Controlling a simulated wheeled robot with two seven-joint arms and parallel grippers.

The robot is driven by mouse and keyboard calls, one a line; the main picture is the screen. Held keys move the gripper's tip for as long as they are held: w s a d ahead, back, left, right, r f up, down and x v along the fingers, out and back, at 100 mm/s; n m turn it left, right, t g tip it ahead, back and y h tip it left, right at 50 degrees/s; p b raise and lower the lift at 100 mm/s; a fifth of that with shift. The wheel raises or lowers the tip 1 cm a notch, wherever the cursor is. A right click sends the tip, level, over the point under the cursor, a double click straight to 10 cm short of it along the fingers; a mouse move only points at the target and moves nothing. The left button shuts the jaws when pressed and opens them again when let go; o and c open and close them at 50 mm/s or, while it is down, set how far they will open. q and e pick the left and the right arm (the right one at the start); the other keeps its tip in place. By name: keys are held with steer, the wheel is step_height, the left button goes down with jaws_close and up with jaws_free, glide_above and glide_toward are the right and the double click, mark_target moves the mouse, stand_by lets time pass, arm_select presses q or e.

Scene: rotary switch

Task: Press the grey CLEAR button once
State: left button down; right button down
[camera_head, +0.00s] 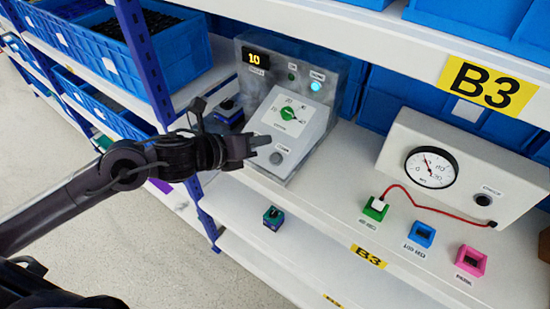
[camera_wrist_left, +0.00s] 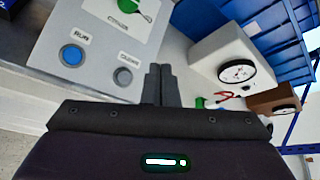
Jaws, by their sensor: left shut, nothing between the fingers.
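The grey CLEAR button (camera_head: 276,158) sits low on the sloped face of a light grey control box (camera_head: 318,112). It also shows in the left wrist view (camera_wrist_left: 123,77), just left of my fingers. The box carries a green rotary knob (camera_head: 289,113). A blue RUN button (camera_wrist_left: 72,55) shows in the left wrist view; in the head view my gripper seems to hide it. My left gripper (camera_head: 254,147) is shut and empty, its tips close to the CLEAR button's upper left. I cannot tell whether they touch the box. My right gripper is not in view.
Behind the box, a grey panel has a display (camera_head: 258,59) reading 10 and a lit cyan lamp (camera_head: 315,86). A white gauge box (camera_head: 465,170) stands to the right, with a red cable (camera_head: 430,207) to a green socket (camera_head: 376,209). Blue and pink sockets sit beside it.

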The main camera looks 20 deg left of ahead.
mark_target(279, 155)
arm_select(q)
steer(key=f+b, duration=0.1)
steer(key=f, duration=0.1)
steer(key=w+f+b, duration=0.1)
steer(key=f, duration=0.1)
steer(key=w+f+b, duration=0.1)
steer(key=f, duration=0.1)
steer(key=shift+d+b, duration=0.35)
steer(key=shift+d, duration=0.05)
steer(key=shift+w+d+f+b, duration=0.15)
steer(key=shift+w+f+b, duration=0.2)
steer(key=shift+f+b, duration=0.25)
steer(key=shift+r, duration=0.1)
stand_by(0.8)
steer(key=shift+w+f+b, duration=0.15)
steer(key=shift+f+b, duration=0.25)
steer(key=shift+b, duration=0.1)
steer(key=shift+w+d+f+b, duration=0.1)
steer(key=shift+f+b, duration=0.35)
steer(key=shift+b, duration=0.15)
stand_by(0.7)
steer(key=shift+r, duration=0.1)
steer(key=shift+s+r+p, duration=0.3)
steer(key=shift+r+p, duration=0.15)
steer(key=shift+r, duration=0.25)
